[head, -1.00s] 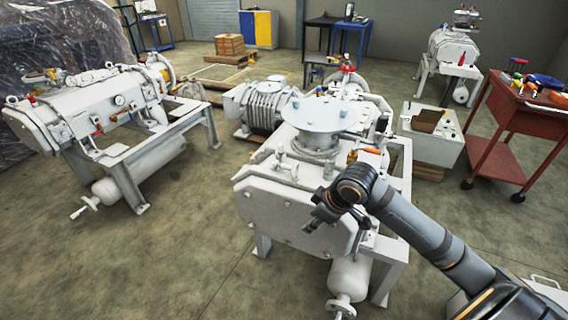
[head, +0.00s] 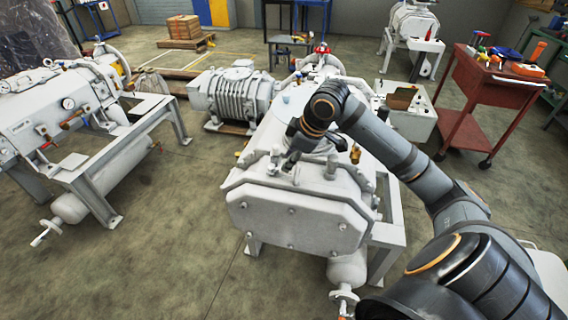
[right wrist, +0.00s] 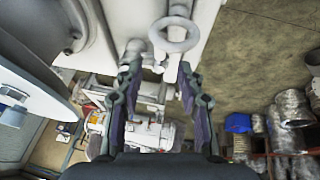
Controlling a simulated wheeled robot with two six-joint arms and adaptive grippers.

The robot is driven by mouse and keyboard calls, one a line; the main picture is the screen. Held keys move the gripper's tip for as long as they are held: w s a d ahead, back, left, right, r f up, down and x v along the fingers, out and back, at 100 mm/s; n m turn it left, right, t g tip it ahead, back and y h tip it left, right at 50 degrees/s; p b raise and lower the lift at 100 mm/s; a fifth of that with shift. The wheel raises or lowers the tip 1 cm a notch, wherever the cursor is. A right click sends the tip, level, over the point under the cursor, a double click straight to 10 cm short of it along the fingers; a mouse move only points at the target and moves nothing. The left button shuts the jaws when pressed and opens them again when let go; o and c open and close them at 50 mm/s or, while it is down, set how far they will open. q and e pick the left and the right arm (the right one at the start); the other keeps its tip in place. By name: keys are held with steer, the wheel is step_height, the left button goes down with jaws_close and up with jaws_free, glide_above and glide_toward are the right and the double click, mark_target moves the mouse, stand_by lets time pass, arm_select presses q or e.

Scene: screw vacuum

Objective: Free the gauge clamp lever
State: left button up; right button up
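The white vacuum pump (head: 290,215) stands on its frame in the middle of the head view. My right gripper (head: 288,160) is over its top front edge, pointing down and left, close to the small fittings there. In the right wrist view my right gripper (right wrist: 160,62) has its two fingers spread apart with nothing held between them. A white ring-shaped part (right wrist: 177,34) on a short stem lies just beyond the fingertips. I cannot clearly make out the gauge clamp lever; my arm hides part of the pump top. My left gripper is not in view.
A brass fitting (head: 355,154) stands on the pump top right of my gripper. Another pump (head: 75,105) stands on a frame at left. A red cart (head: 490,85) with tools is at right. The floor (head: 165,245) between the pumps is clear.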

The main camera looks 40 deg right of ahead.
steer(key=x, duration=0.3)
steer(key=shift+f, duration=0.35)
steer(key=shift+w+f, duration=0.3)
steer(key=shift+f, duration=0.1)
steer(key=c, duration=0.8)
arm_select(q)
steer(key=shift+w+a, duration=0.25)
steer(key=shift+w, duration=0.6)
